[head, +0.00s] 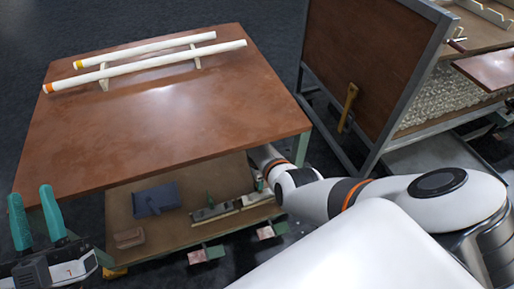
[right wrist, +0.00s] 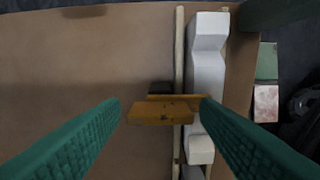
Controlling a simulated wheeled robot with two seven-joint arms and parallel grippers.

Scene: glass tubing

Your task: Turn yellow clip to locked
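The yellow clip (right wrist: 160,112) shows in the right wrist view as an orange-yellow block, lying crosswise next to a pale rod (right wrist: 179,60) and a white fixture (right wrist: 206,70). My right gripper (right wrist: 161,101) is open, with its green fingers on either side of the clip. A gap shows at the left finger; the right fingertip is very close to the clip's right end, and I cannot tell if it touches. In the head view my right arm reaches below the tabletop, and its gripper and the clip are not made out. My left gripper (head: 32,198) is open and empty at the lower left.
Two white tubes (head: 150,66) lie on supports on the brown tabletop (head: 170,125). The lower shelf (head: 175,230) holds a dark blue box (head: 155,199) and a small brown block (head: 129,237). A framed brown panel (head: 375,60) stands at the right.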

